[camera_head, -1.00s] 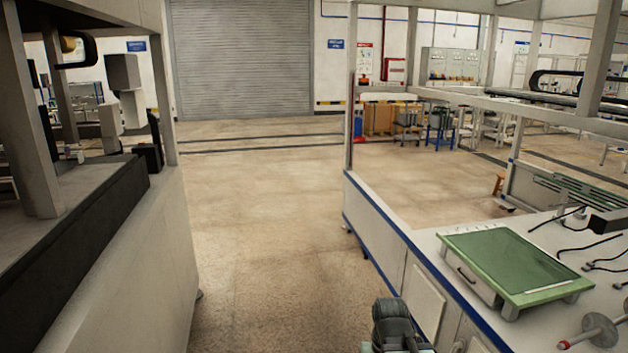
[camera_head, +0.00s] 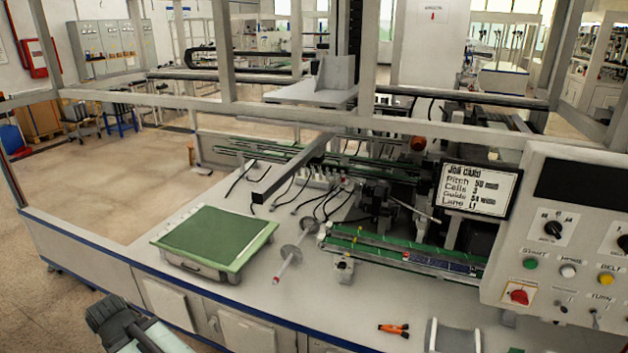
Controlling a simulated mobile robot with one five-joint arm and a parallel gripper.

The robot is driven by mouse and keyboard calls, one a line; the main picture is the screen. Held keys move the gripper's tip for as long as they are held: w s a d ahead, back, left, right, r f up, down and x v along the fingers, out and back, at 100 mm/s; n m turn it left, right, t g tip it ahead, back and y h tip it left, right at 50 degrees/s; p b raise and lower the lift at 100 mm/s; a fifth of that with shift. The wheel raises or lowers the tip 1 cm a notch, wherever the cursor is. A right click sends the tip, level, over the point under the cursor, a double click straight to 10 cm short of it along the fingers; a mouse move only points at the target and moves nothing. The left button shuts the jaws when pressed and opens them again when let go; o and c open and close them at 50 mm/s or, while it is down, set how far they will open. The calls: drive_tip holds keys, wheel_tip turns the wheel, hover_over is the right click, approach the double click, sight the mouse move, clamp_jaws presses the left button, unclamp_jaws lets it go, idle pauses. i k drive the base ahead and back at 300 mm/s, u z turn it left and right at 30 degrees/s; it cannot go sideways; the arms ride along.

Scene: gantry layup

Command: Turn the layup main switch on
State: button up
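A control panel (camera_head: 500,262) stands at the right edge of the camera_head view. Low on its left side is a red knob (camera_head: 519,296) on a pale plate, which looks like a main switch. Its on or off position is too small to tell. Above it are a black rotary selector (camera_head: 553,229) and green, white and yellow buttons. Part of my arm shows at the lower left, well away from the panel.
A bench carries a green-topped box (camera_head: 215,237), a spool on a rod (camera_head: 290,253), orange-handled pliers (camera_head: 394,329) and a job card screen (camera_head: 478,188). A frame beam crosses above the bench. Free floor (camera_head: 110,160) lies to the left.

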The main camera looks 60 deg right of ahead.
sight(517, 296)
drive_tip(key=k, duration=1)
drive_tip(key=u, duration=0.55)
drive_tip(key=i, duration=1.15)
drive_tip(key=z, duration=4.15)
